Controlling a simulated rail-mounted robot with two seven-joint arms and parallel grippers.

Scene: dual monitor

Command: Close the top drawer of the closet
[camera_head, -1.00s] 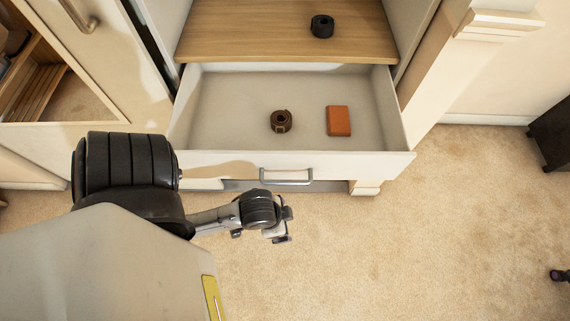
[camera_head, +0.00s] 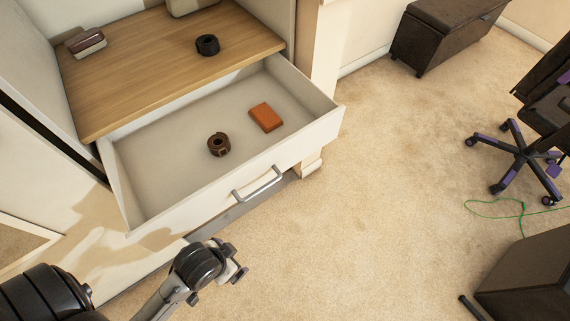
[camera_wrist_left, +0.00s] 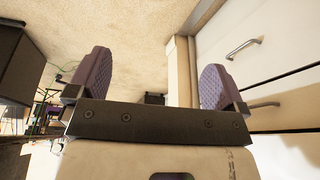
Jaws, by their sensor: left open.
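The top drawer (camera_head: 300,148) of the closet is pulled out, with a pale front and a grey metal bar handle (camera_head: 258,184). Inside lie a dark brown roll (camera_head: 218,145) and an orange-brown block (camera_head: 266,117). My left gripper (camera_head: 238,262) is in front of the drawer front, below and left of the handle in the head view, apart from it. In the left wrist view its two purple pads (camera_wrist_left: 158,78) are spread wide with nothing between them. Pale fronts with handles (camera_wrist_left: 243,48) show to the right there; which is the top drawer I cannot tell. My right gripper is out of view.
A wooden shelf (camera_head: 150,60) above the drawer holds a black roll (camera_head: 207,45) and a dark red box (camera_head: 86,42). Open carpet (camera_head: 370,190) lies to the right. An office chair (camera_head: 525,150) and a green cable (camera_head: 500,212) are farther right.

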